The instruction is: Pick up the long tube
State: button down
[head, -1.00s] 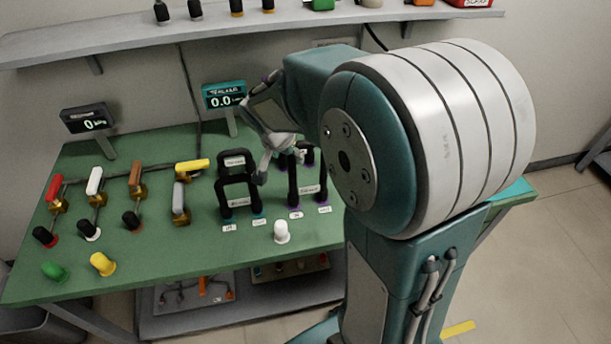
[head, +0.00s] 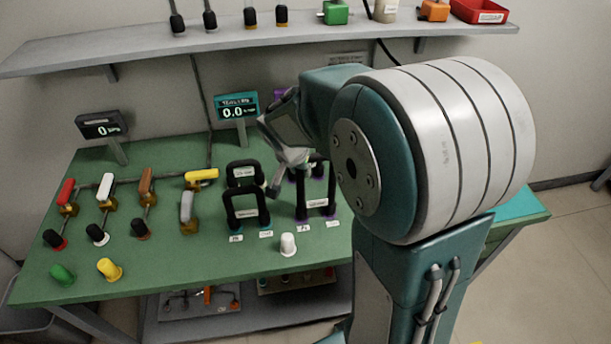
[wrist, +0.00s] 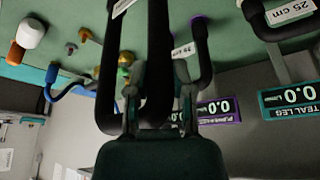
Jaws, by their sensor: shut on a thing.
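My gripper (wrist: 158,95) is shut on a black U-shaped tube (wrist: 157,45) in the wrist view. Its fingers lie on both sides of the tube near the bend. A white label shows on the tube at the top of that view. In the head view my gripper (head: 281,182) is among the black tubes, between a teal-ended pair (head: 246,209) on the left and taller purple-ended tubes (head: 301,195) on the right. My wrist hides part of them. I cannot tell whether the held tube is clear of its ports.
The green table (head: 190,262) holds several valves at the left, green and yellow caps, and a white cap (head: 288,244). Another black tube (wrist: 205,65) is close on the right in the wrist view.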

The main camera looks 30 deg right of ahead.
notch_tip(320, 180, up, 4)
jog(key=shift+f, duration=0.25)
jog(key=s+d+r, duration=0.1)
jog(key=s+r, duration=0.8)
jog(key=s, duration=0.5)
jog(key=shift+r, duration=0.25)
jog(key=shift+r, duration=2.3)
